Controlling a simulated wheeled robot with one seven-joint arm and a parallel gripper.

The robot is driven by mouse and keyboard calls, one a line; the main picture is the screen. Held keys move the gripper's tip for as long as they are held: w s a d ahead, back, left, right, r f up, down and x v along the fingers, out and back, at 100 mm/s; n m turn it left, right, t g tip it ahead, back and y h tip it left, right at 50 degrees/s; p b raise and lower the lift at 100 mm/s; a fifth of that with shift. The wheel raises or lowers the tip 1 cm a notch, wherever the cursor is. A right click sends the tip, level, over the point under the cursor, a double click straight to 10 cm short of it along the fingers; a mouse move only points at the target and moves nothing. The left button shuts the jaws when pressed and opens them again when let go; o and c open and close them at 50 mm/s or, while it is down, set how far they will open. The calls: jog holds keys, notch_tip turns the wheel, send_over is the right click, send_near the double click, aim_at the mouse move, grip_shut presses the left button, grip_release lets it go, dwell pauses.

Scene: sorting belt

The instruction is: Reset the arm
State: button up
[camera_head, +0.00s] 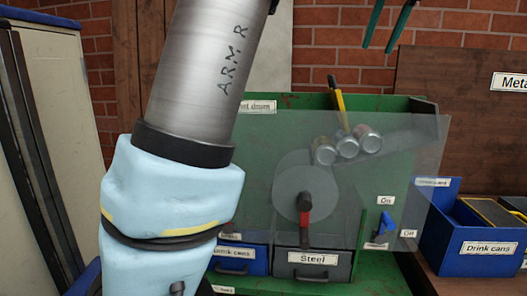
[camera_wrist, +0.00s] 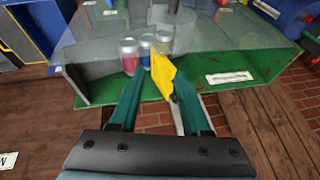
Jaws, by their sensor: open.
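My gripper (camera_head: 389,22) shows at the top of the head view as two green fingers, spread apart. In the wrist view my gripper (camera_wrist: 160,108) is open, its green fingers pointing toward the machine's green edge. A yellow piece (camera_wrist: 163,78) shows between and beyond the fingertips; I cannot tell whether they touch it. In the head view the yellow lever (camera_head: 339,105) stands up at the machine's top, apart from the fingers. My arm, marked ARM R, fills the left middle of the head view.
Several cans (camera_head: 346,145) sit on a slope behind a clear panel (camera_head: 410,185) on the green machine (camera_head: 285,110). Below are a Steel drawer (camera_head: 313,266) and a blue drawer (camera_head: 240,262). A blue Drink cans bin (camera_head: 480,262) stands right. A blue On/Off lever (camera_head: 382,228) is at lower right.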

jog(key=w+a+f+g, duration=0.1)
jog(key=w+a+f, duration=0.2)
jog(key=a+f, duration=0.55)
jog(key=w+a+f+g, duration=0.1)
jog(key=w+a+f, duration=0.3)
jog(key=f, duration=0.7)
jog(key=s+a+f+h, duration=0.1)
jog(key=s+a+f, duration=0.6)
jog(key=a+f, duration=0.2)
jog(key=s+a+f+n+g, duration=0.1)
jog(key=s+a+f, duration=0.6)
jog(key=a+f, duration=0.2)
jog(key=shift+a+f+h, duration=0.2)
jog(key=shift+f+h, duration=0.2)
jog(key=shift+f, duration=0.55)
